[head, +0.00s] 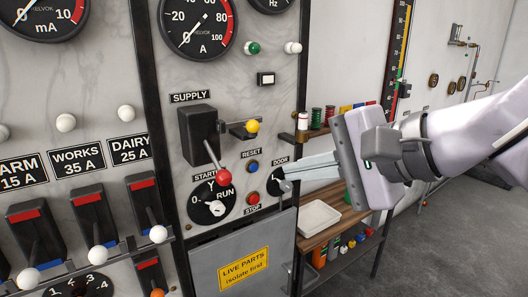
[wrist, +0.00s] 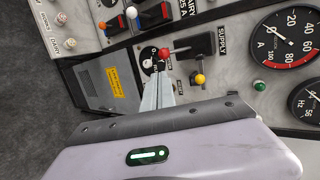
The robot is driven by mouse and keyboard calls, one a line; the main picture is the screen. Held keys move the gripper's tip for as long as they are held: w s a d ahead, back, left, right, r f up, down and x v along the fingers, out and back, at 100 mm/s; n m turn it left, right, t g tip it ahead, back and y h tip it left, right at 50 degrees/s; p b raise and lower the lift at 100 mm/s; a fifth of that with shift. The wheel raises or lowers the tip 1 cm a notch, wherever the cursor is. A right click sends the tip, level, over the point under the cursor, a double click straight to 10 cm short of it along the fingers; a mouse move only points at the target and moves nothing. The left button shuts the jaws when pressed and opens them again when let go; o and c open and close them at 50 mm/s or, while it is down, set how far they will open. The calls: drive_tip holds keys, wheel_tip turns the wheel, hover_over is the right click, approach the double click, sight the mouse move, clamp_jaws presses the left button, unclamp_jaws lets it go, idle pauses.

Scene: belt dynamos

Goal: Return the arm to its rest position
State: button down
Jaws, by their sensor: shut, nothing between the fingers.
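My gripper (head: 286,168) is shut and empty, in front of the right edge of the control panel (head: 185,75) in the head view. Its thin pale fingers point left toward the small DOOR key switch (head: 285,186); whether they touch it I cannot tell. My arm reaches in from the right. In the wrist view the gripper (wrist: 160,78) points up toward the panel, just below the red-knobbed lever (wrist: 165,53). That lever's red ball (head: 224,178) hangs over the START/RUN dial (head: 212,203) in the head view.
A yellow-knobbed SUPPLY handle (head: 252,126) sticks out above. The cabinet door (head: 243,262) with its yellow label is below, looking closed. A wooden shelf (head: 335,222) holds a white tray (head: 319,216) at the right. Breaker levers (head: 158,234) stand out at the left. Grey floor is open at the right.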

drive_tip(key=s+d+f+n+g+h+b, duration=0.1)
drive_tip(key=s+f, duration=0.3)
drive_tip(key=f, duration=0.7)
drive_tip(key=s+d+f+n+h+b, duration=0.2)
drive_tip(key=s+f+h+b, duration=0.1)
drive_tip(key=f, duration=0.8)
drive_tip(key=s+d+f+n+g+h+b, duration=0.1)
drive_tip(key=s+d+f+n+h+b, duration=0.1)
drive_tip(key=s+f, duration=0.4)
wheel_tip(320, 180, down, 5)
drive_tip(key=shift+s+f+g+h+b, duration=0.25)
drive_tip(key=shift+h+b, duration=0.25)
drive_tip(key=shift+b, duration=0.75)
drive_tip(key=shift+r, duration=0.1)
